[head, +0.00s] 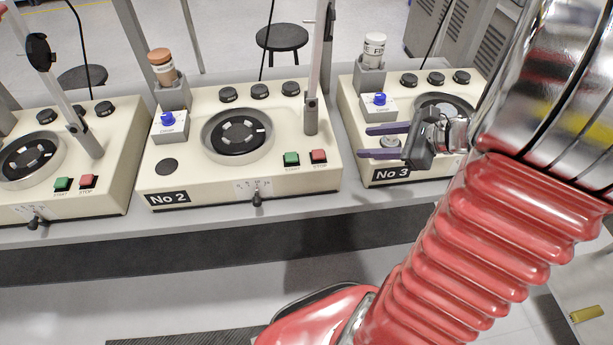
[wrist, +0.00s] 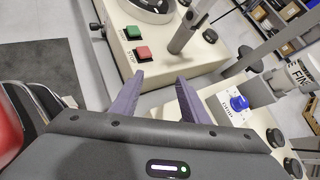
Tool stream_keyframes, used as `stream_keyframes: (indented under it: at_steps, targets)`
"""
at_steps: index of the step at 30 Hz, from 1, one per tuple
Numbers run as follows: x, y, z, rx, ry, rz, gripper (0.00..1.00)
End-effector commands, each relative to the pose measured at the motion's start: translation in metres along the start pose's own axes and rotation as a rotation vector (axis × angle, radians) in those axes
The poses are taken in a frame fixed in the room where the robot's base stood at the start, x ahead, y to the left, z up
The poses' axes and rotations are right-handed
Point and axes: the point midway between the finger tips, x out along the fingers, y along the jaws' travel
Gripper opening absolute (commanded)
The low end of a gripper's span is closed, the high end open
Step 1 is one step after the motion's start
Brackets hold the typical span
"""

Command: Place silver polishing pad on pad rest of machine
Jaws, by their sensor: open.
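My gripper (head: 370,141) is open, its two purple fingers pointing left over the front left corner of the machine marked No 3 (head: 425,172). A small silver round piece, seemingly the polishing pad (head: 390,141), shows between the fingers in the head view. It appears to sit at the pad rest spot of No 3; the lower finger partly covers this spot, and I cannot tell if pad and fingers touch. In the wrist view the open fingers (wrist: 160,95) show, but the pad does not. Machine No 2 (head: 215,185) has a bare dark round pad rest (head: 166,167).
A white bottle (head: 374,48) stands in a holder behind the blue drop knob (head: 379,99) of No 3. A brown-capped bottle (head: 162,66) stands on No 2. An upright lever arm (head: 318,75) rises at No 2's right side. Another machine (head: 60,150) is at left.

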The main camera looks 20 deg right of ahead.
Motion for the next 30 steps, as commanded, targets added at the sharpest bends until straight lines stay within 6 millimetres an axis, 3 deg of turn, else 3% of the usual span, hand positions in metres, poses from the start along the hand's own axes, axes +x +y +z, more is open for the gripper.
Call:
stream_keyframes:
  at_steps: [1,6,15,21,30]
  targets:
    - [0.007,0.013,0.016,-0.087,0.02,0.049,0.41]
    - [0.023,0.056,0.049,-0.369,0.088,0.199,0.41]
    - [0.028,0.123,0.087,-0.888,0.185,0.42,0.41]
    - [0.021,0.156,0.105,-1.247,0.235,0.534,0.41]
    - [0.003,0.186,0.129,-1.795,0.302,0.642,0.41]
